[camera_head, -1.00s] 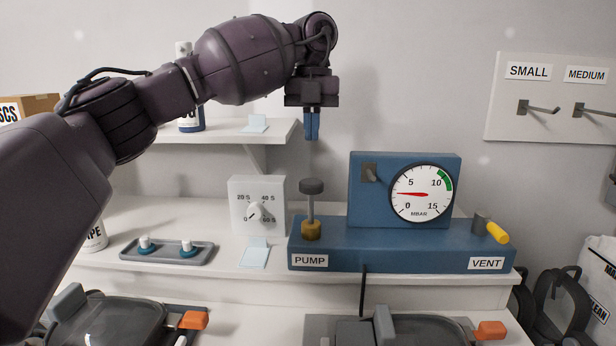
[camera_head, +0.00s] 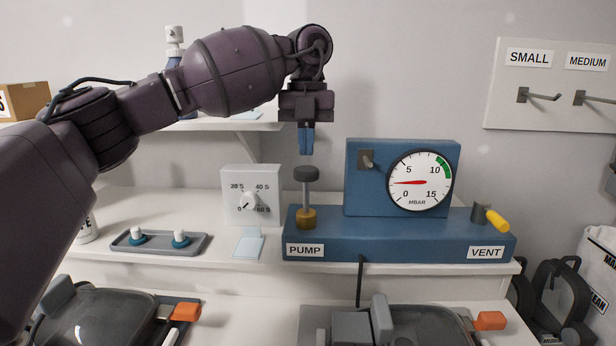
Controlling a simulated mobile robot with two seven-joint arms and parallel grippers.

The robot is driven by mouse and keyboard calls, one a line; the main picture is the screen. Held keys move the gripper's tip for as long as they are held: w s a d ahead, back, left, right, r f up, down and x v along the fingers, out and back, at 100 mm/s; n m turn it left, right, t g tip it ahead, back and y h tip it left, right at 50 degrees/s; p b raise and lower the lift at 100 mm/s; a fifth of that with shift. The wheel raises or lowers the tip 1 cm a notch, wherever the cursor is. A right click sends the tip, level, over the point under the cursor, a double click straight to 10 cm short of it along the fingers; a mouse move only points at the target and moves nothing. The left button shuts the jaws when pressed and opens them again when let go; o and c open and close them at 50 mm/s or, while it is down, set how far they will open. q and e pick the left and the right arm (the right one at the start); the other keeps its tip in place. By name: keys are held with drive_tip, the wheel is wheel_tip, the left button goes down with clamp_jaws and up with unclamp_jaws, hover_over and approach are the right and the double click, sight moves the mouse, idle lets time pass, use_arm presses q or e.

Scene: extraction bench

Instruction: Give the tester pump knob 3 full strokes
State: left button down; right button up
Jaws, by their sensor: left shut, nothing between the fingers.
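The blue tester (camera_head: 400,240) stands on the bench, with labels PUMP and VENT on its front. Its pump knob (camera_head: 306,174) is a dark round cap on a grey rod above a brass collar (camera_head: 306,219); the rod shows, so the knob is up. My left gripper (camera_head: 306,152) points down just above the knob, its blue fingers together and empty, with a small gap between tips and cap. The pressure gauge (camera_head: 420,181) has a red needle at low scale, between 0 and 5. A yellow-handled vent lever (camera_head: 496,221) is at the right end. My right gripper is not in view.
A white timer box (camera_head: 251,195) stands left of the tester, and a grey tray (camera_head: 160,243) with two small white-topped parts lies further left. A shelf (camera_head: 225,125) is behind my left arm. Masks (camera_head: 90,315) lie in front.

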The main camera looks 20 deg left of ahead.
sight(305, 175)
use_arm(q)
wheel_tip(305, 175, down, 2)
drive_tip(key=shift+f+b, duration=0.1)
drive_tip(key=shift+b, duration=0.25)
drive_tip(key=shift+s+f, duration=0.1)
drive_tip(key=shift+s, duration=0.05)
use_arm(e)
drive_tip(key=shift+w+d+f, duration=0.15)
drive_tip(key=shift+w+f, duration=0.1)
